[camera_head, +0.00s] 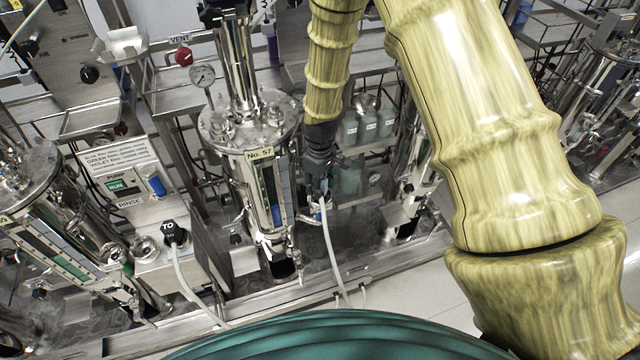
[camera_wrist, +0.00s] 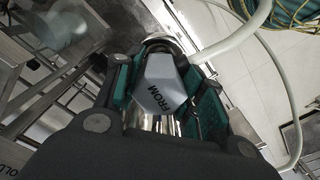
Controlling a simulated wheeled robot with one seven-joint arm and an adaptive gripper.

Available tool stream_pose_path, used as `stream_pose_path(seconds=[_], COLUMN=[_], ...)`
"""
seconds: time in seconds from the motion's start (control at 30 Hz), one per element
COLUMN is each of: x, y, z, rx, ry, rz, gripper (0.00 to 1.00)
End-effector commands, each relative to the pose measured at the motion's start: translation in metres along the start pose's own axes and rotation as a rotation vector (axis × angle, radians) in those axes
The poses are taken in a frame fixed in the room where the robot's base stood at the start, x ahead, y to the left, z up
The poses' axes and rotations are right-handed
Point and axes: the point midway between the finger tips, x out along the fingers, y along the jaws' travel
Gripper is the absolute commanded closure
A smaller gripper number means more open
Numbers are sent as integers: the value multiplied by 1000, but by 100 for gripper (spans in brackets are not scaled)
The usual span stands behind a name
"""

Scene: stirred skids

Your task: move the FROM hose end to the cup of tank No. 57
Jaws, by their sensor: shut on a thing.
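My gripper (camera_head: 319,188) is at the right side of tank No. 57 (camera_head: 245,128), pointing down. In the wrist view its dark, green-lined fingers (camera_wrist: 158,88) are shut on the grey FROM hose end (camera_wrist: 165,85), marked FROM. A pale hose (camera_head: 331,245) runs down from the gripper to the floor; it also shows in the wrist view (camera_wrist: 235,40). Shiny round metal (camera_wrist: 152,124) shows close to the hose end in the wrist view. I cannot tell whether this is the tank's cup, or whether the hose end sits in it. The gripper hides most of the hose end in the head view.
The black TO hose end (camera_head: 174,234) stands at the pump box (camera_head: 130,180) left of the tank. Another tank (camera_head: 60,225) is at the far left. Shelves with bottles (camera_head: 365,125) stand behind my gripper. A metal skid edge (camera_head: 250,310) runs along the front, with pale floor beyond.

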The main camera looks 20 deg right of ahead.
Motion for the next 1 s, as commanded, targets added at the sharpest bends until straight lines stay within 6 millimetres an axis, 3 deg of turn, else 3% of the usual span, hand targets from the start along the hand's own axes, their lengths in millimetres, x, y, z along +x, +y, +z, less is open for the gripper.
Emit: stream_pose_path(seconds=[0.57, 0.6, 0.7, 1.0], x=[11, 10, 10, 10], y=[0, 0, 0, 0], z=[0, 0, 0, 0], rx=[0, 0, 0, 0], ry=[1, 1, 1, 0], rz=[0, 1, 0, 0], gripper=[94, 53, 36, 36])
